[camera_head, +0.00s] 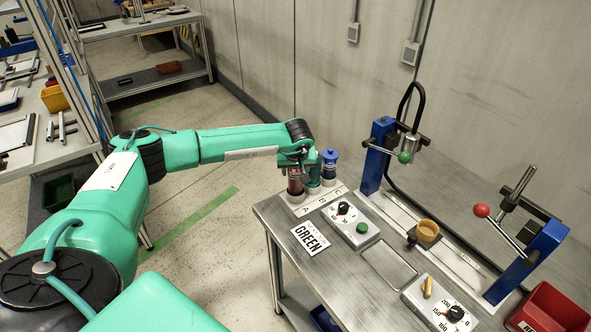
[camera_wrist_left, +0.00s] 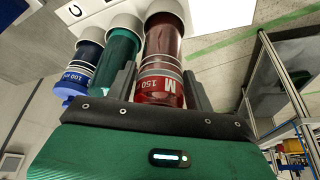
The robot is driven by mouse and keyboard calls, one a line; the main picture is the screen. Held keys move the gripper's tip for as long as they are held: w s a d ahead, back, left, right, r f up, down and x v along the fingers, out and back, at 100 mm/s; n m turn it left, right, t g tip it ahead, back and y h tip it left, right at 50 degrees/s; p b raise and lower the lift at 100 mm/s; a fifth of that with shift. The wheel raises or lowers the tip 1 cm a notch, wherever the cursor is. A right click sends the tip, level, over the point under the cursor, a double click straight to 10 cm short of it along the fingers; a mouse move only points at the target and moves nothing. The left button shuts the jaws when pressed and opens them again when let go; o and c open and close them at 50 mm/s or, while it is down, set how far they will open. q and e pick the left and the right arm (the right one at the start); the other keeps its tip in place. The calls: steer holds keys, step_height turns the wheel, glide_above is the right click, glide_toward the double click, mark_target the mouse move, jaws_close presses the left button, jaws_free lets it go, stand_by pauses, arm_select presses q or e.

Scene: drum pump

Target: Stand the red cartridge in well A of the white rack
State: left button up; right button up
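The red cartridge (camera_head: 295,186) stands upright at well A of the white rack (camera_head: 318,203), its lower end in the white ring. In the left wrist view the red cartridge (camera_wrist_left: 162,50) shows its band marked M 150. My left gripper (camera_head: 297,162) is around its upper part. The green cartridge (camera_wrist_left: 118,50) stands in the middle well and the blue cartridge (camera_head: 329,165) in well C. My right gripper is not in view.
The metal bench (camera_head: 300,262) carries a GREEN card (camera_head: 310,238), dial boxes (camera_head: 352,226), a yellow cup (camera_head: 427,231) and blue stands with levers (camera_head: 377,155). A red bin (camera_head: 552,309) sits at the right. Shelving stands at the left.

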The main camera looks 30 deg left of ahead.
arm_select(q)
steer(key=shift+r, duration=0.3)
steer(key=shift+d+r, duration=0.15)
steer(key=shift+r, duration=0.05)
steer(key=b+v, duration=0.3)
steer(key=v, duration=0.8)
steer(key=shift+r+b, duration=0.2)
steer(key=shift+b, duration=0.2)
steer(key=shift+s, duration=0.1)
